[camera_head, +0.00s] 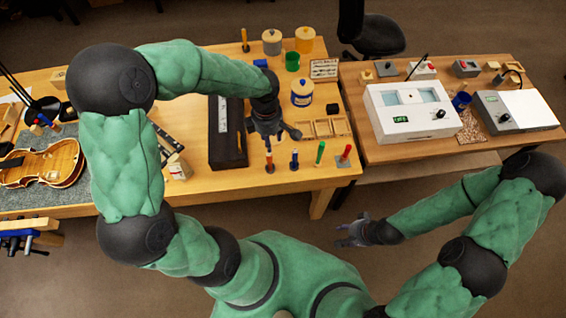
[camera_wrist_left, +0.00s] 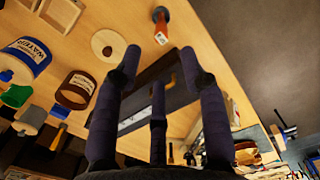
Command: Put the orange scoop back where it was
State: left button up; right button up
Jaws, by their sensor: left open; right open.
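An orange-handled piece (camera_head: 269,162) stands near the front edge of the left bench, just below my left gripper. Its scoop end cannot be made out. Another upright orange-handled piece (camera_head: 245,40) stands at the back of the bench; I cannot tell which is the scoop. My left gripper (camera_head: 277,134) is open and empty above the bench, right of a black case (camera_head: 227,150). In the left wrist view an orange-red piece with a white label (camera_wrist_left: 161,25) lies beyond the open fingers (camera_wrist_left: 158,65). My right gripper (camera_head: 350,232) is open and empty, in front of the benches.
Blue (camera_head: 294,160), green (camera_head: 320,152) and red (camera_head: 346,153) handles stand along the front edge. A wooden tray (camera_head: 318,128), a blue-labelled jar (camera_head: 302,92) and a green cup (camera_head: 292,61) are close by. A violin (camera_head: 45,165) lies left. Instruments (camera_head: 411,112) fill the right bench.

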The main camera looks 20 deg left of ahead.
pick_arm(q)
jog(key=s+d+f+m+h, duration=0.1)
jog(key=s+d+f+m, duration=0.2)
jog(key=f+m, duration=0.3)
jog(key=s+d+f+m+h, duration=0.1)
jog(key=s+d+f+m, duration=0.3)
jog(key=f, duration=0.5)
jog(key=s+d+f+m+h, duration=0.1)
jog(key=s+d+f+m, duration=0.3)
jog(key=d+f+m, duration=0.2)
notch_tip(320, 180, down, 2)
jog(key=m, duration=0.3)
jog(key=shift+d+h, duration=0.25)
jog(key=shift+h, duration=0.05)
